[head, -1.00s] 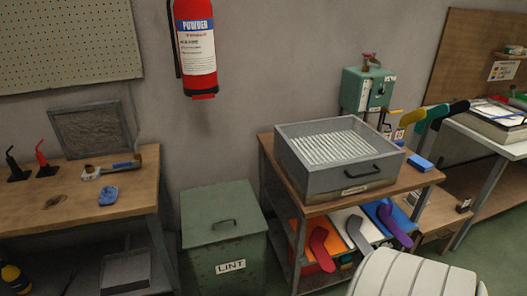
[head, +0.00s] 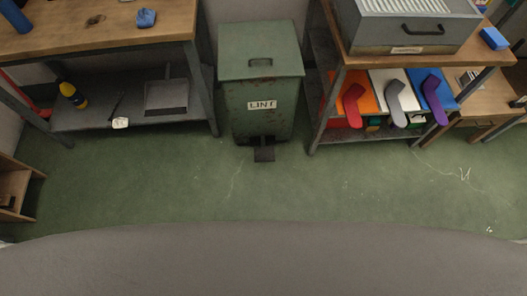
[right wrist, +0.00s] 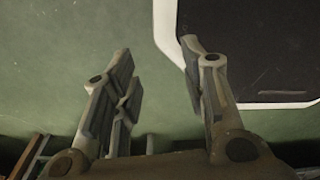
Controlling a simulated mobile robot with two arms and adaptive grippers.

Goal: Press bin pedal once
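The green lint bin (head: 262,85) stands on the floor between two tables in the head view. Its lid is shut and a white LINT label is on its front. The dark pedal (head: 264,154) sticks out at the bottom front, just above the floor. My right gripper (right wrist: 158,65) shows in the right wrist view with its two fingers apart and nothing between them. It is not in the head view, and the bin and pedal are not recognisable in the wrist view. My left gripper is in neither current view.
A wooden table with a lower shelf (head: 185,120) stands left of the bin. A trolley (head: 325,110) holding coloured sock forms stands to its right. The green floor (head: 200,180) in front of the pedal is clear. My own grey body fills the bottom of the head view.

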